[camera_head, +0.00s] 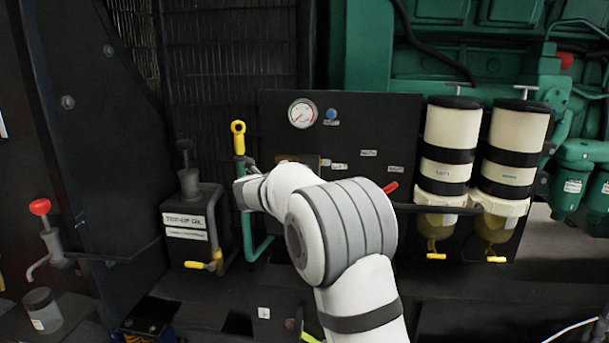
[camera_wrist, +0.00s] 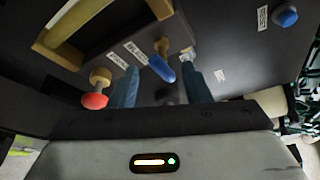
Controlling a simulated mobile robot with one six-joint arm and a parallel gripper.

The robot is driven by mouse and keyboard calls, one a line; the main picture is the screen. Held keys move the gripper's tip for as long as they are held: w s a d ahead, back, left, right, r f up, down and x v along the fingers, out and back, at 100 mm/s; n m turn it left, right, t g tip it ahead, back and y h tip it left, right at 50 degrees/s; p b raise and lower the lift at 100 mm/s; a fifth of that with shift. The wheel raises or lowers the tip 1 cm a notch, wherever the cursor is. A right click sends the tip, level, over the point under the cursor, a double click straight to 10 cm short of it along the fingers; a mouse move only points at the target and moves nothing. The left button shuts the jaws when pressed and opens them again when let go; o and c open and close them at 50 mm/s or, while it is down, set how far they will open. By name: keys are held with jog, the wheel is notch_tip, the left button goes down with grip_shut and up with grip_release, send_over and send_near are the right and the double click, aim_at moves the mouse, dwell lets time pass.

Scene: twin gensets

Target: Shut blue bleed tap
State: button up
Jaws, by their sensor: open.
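The blue bleed tap (camera_wrist: 162,68) shows in the wrist view as a blue lever on a brass stem, standing out from the dark panel and slanting down to the right. My gripper (camera_wrist: 160,78) is open, with one blue-grey finger on each side of the tap. The lever appears between the fingers; I cannot tell whether either one touches it. A red tap (camera_wrist: 96,98) on a similar brass stem is just left of the left finger. In the head view my arm hides the blue tap and my fingers.
The dark panel (camera_head: 270,115) carries a round gauge (camera_head: 303,113), a blue knob (camera_head: 331,114) and several labels. A red lever (camera_head: 390,187) and two filter bowls (camera_head: 450,150) are to the right. The yellow-handled lever (camera_head: 239,140) and oil box (camera_head: 186,240) are left of my arm.

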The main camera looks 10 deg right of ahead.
jog(key=shift+v, duration=1.5)
jog(key=s+a+r+n+t+y+p, duration=0.1)
jog(key=s+a+r+n+y+p, duration=0.1)
jog(key=s+r+n+y+p, duration=0.45)
jog(key=s+a+r+n+t+y+p, duration=0.1)
jog(key=s+r+n+y+p, duration=0.25)
jog(key=r+n+p, duration=0.5)
jog(key=s+d+f+n+g+p, duration=0.1)
jog(key=s+n+g+p, duration=0.3)
jog(key=s, duration=0.7)
jog(key=s+d+f+n+g+p, duration=0.1)
jog(key=s+d+n+g+p, duration=0.3)
jog(key=s, duration=0.8)
jog(key=s+d+f+n+g+p, duration=0.1)
jog(key=s+d+n+g+p, duration=0.1)
jog(key=s+n+g+p, duration=0.2)
jog(key=s+n, duration=0.3)
jog(key=s, duration=0.4)
jog(key=shift+s+d+n, duration=0.2)
jog(key=shift+s+n, duration=0.1)
jog(key=shift+r, duration=0.1)
